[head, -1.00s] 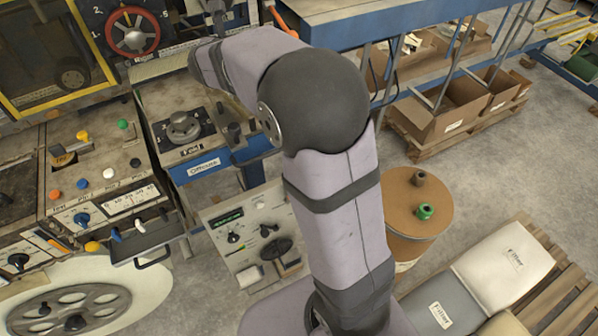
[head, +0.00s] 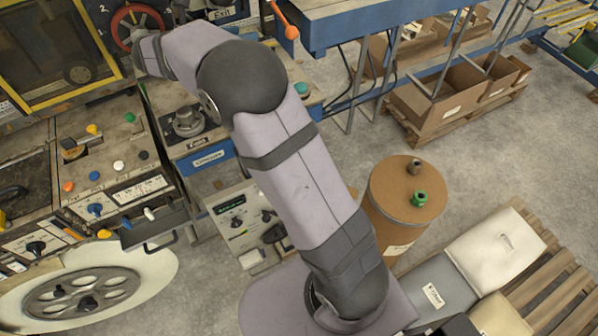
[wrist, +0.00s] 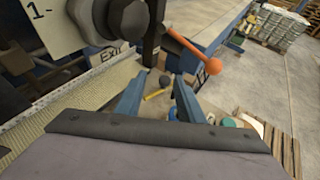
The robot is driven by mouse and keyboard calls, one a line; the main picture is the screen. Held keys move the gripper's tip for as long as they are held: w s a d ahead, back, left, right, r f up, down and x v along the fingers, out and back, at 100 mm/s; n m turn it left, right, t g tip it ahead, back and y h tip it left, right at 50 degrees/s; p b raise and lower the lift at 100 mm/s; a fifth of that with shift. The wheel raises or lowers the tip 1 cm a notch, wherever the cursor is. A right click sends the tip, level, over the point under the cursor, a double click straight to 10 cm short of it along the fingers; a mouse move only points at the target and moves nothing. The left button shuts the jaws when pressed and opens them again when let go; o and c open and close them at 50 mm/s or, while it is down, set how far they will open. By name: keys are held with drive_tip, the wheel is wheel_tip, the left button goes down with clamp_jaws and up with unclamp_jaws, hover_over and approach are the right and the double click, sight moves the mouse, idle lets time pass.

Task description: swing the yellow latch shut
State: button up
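My gripper (wrist: 160,80) shows in the wrist view as two blue fingers standing apart, so it is open. A small yellow bar (wrist: 156,94) shows between the fingers; I cannot tell whether it is the latch, how far off it is, or whether anything touches it. In the head view my wrist is at the upper left, beside the red handwheel (head: 137,24); the fingers are hidden there. A yellow-framed window or door (head: 55,50) is left of my wrist. I cannot pick out a separate yellow latch in the head view.
An orange-knobbed lever (head: 286,24) sticks out right of my wrist; it also shows in the wrist view (wrist: 195,52), close by the right finger. A control panel (head: 120,165) with coloured knobs lies below. A brown drum (head: 385,195) stands at right.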

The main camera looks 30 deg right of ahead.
drive_tip(key=s+d+f+m+g, duration=0.1)
drive_tip(key=s+d+m, duration=0.1)
drive_tip(key=s, duration=0.4)
drive_tip(key=s+d+f+m+g+y, duration=0.1)
drive_tip(key=s+d+f+m+g, duration=0.1)
drive_tip(key=s, duration=0.3)
drive_tip(key=s+d+f+m+g, duration=0.1)
drive_tip(key=s+d+m+g, duration=0.1)
drive_tip(key=s, duration=0.4)
drive_tip(key=shift+s+d+f+m+y+b, duration=0.15)
drive_tip(key=shift+s+f+m+y+b, duration=0.2)
drive_tip(key=shift+m, duration=0.25)
drive_tip(key=s+a+f+m+g+y+b, duration=0.1)
drive_tip(key=s+a+f+m+y, duration=0.2)
drive_tip(key=s+f, duration=0.3)
drive_tip(key=s+a+f+m+g+y+b, duration=0.1)
drive_tip(key=s+a+f+m+y, duration=0.2)
drive_tip(key=s+f+m, duration=0.3)
drive_tip(key=shift+s+a+f+g+b, duration=0.2)
drive_tip(key=shift+f+g+b, duration=0.15)
drive_tip(key=shift+f, duration=0.5)
